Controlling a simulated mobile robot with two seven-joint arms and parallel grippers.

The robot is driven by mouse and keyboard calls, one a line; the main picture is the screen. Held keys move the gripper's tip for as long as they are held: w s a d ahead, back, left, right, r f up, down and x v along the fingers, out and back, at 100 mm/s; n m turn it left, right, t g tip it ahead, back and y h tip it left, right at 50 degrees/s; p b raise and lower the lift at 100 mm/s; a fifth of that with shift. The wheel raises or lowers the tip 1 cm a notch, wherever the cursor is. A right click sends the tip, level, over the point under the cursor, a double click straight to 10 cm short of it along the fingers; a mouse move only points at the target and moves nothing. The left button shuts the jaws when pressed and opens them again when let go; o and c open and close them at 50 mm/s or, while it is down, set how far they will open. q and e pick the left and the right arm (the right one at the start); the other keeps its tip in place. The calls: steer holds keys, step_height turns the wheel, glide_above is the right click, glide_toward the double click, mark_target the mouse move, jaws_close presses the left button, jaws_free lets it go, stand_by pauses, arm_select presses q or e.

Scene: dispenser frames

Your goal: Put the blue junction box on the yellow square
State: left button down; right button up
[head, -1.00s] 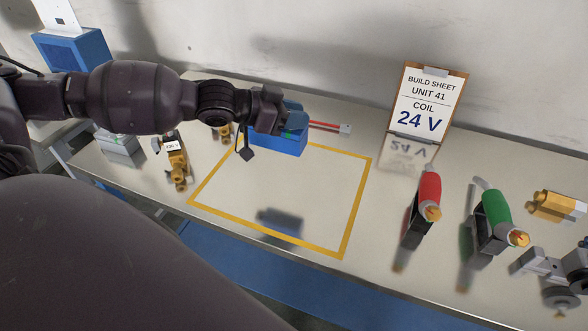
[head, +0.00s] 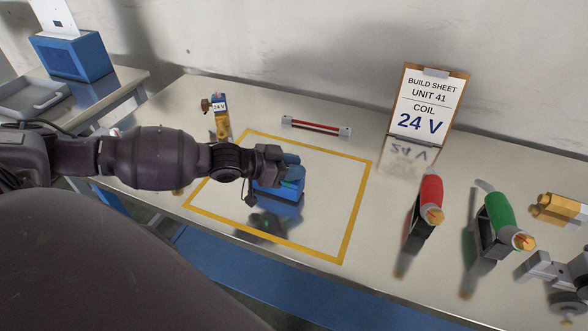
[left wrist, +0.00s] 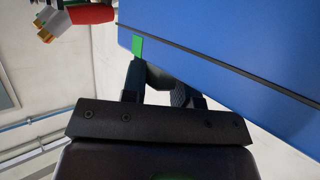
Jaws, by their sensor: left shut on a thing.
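The blue junction box (head: 277,191) is over the inside of the yellow square (head: 356,212), a tape outline on the light bench. In the left wrist view the box (left wrist: 235,45) fills the upper right, with a green patch near the jaws. The fingertips are partly hidden there. My right gripper is not in view.
A build sheet (head: 425,104) reads 24 V. A grey metal item (head: 552,271) is lower right.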

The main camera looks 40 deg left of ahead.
arm_select(q)
steer(key=shift+f, duration=0.35)
steer(key=shift+f, duration=0.1)
steer(key=c, duration=0.9)
jaws_free()
steer(key=shift+a, duration=0.1)
steer(key=p+v, duration=0.2)
steer(key=v, duration=1)
steer(key=shift+s, duration=0.1)
